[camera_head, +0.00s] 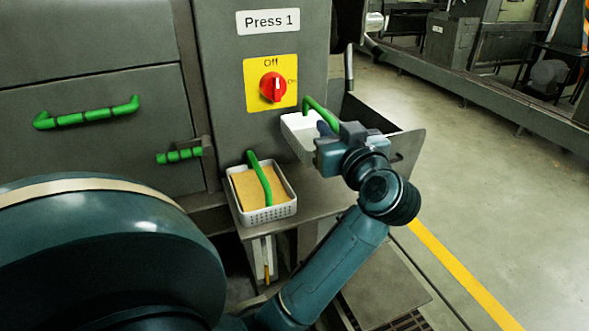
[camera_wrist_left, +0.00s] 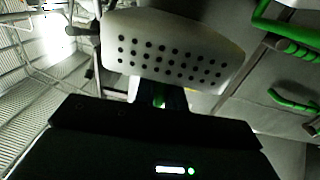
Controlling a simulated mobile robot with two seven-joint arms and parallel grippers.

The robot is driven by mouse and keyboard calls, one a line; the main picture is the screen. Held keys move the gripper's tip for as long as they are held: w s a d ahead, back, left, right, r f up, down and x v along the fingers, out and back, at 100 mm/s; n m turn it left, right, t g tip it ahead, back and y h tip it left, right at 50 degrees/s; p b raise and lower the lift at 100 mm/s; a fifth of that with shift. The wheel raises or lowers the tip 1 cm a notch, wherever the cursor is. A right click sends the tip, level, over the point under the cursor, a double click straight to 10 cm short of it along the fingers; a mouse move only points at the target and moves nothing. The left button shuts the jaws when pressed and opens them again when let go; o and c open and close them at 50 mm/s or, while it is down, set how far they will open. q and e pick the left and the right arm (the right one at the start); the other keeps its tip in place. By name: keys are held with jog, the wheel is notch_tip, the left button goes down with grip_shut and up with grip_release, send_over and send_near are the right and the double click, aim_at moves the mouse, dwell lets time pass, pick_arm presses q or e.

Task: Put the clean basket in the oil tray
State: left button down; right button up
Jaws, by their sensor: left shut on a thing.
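The clean basket (camera_head: 296,130) is white and looks empty, with a green handle. My left gripper (camera_head: 325,131) is shut on it at its near right side. In the left wrist view the basket's perforated wall (camera_wrist_left: 180,50) fills the top middle, just beyond the fingers (camera_wrist_left: 160,96). The oil tray appears to be the grey metal tray (camera_head: 408,152) at the right of the press; my gripper and the basket hide much of it. The basket is at the tray's left side; I cannot tell whether it touches. My right gripper is not in view.
A second white basket (camera_head: 286,209) with yellow-brown contents and a green handle stands on the ledge, left of my forearm. The press panel (camera_head: 228,60) with a red switch (camera_head: 273,87) rises behind. Green handles (camera_head: 85,115) are at left. Open floor (camera_head: 480,190) lies right.

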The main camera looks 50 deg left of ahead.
pick_arm(q)
notch_tip(320, 180, down, 5)
jog(key=shift+f+b, duration=0.1)
jog(key=shift+b, duration=0.35)
notch_tip(320, 180, down, 4)
jog(key=shift+f+b, duration=0.25)
jog(key=shift+b, duration=0.1)
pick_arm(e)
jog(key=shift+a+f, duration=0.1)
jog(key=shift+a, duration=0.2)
pick_arm(q)
jog(key=shift+f, duration=0.1)
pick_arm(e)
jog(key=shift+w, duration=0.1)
pick_arm(q)
jog(key=c, duration=1.5)
grip_release()
jog(key=shift+f, duration=0.1)
jog(key=shift+o, duration=0.2)
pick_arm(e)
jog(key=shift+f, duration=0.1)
